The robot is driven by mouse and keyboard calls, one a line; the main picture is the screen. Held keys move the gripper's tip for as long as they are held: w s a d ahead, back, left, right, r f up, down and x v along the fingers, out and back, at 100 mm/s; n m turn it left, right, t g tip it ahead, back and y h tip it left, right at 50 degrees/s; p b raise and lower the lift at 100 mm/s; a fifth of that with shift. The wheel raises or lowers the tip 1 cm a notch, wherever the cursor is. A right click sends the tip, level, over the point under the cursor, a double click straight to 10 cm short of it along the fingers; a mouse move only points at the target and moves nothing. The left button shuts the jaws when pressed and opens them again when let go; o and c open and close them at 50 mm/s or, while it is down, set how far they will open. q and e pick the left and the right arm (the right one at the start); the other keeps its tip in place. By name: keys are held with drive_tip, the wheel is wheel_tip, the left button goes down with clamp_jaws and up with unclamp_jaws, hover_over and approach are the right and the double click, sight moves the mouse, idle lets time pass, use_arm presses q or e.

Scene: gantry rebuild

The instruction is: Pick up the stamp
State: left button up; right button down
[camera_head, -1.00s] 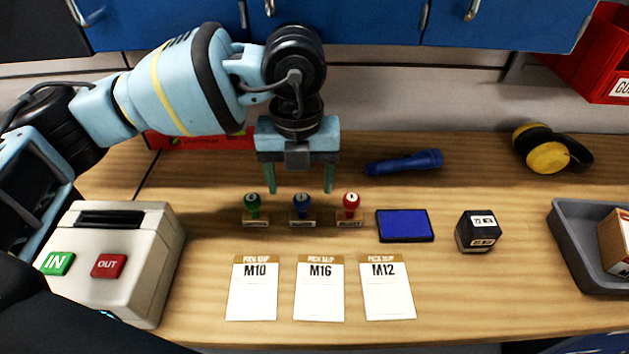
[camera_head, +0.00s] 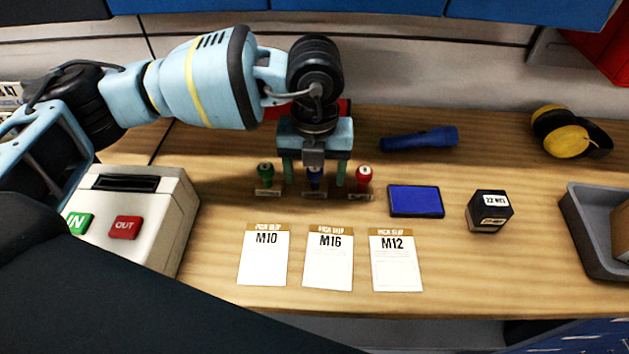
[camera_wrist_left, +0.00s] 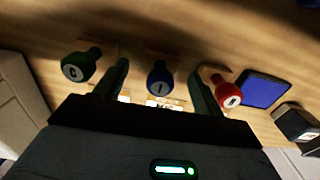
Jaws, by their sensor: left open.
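Three stamps stand upright in a row on the wooden bench: a green one (camera_head: 265,175), a blue one (camera_head: 315,180) and a red one (camera_head: 363,177). My left gripper (camera_head: 314,180) points down over the row, open, its fingers on either side of the blue stamp. In the left wrist view the blue stamp (camera_wrist_left: 159,79) shows between the two fingers (camera_wrist_left: 159,85), with gaps on both sides. The green stamp (camera_wrist_left: 81,66) is outside the left finger and the red stamp (camera_wrist_left: 228,95) is outside the right finger, close to it. My right gripper does not show.
Pick slips M10 (camera_head: 263,257), M16 (camera_head: 328,260) and M12 (camera_head: 395,262) lie in front. A blue ink pad (camera_head: 416,202), a black cube stamp (camera_head: 489,211) and a grey tray (camera_head: 580,225) are to the right. A time clock (camera_head: 165,215) stands left, a flashlight (camera_head: 420,139) behind.

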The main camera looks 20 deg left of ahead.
use_arm(q)
drive_tip(key=shift+f, duration=0.95)
drive_tip(key=c, duration=1.1)
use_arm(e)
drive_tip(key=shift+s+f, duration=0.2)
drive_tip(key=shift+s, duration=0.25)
use_arm(q)
drive_tip(key=shift+r, duration=0.1)
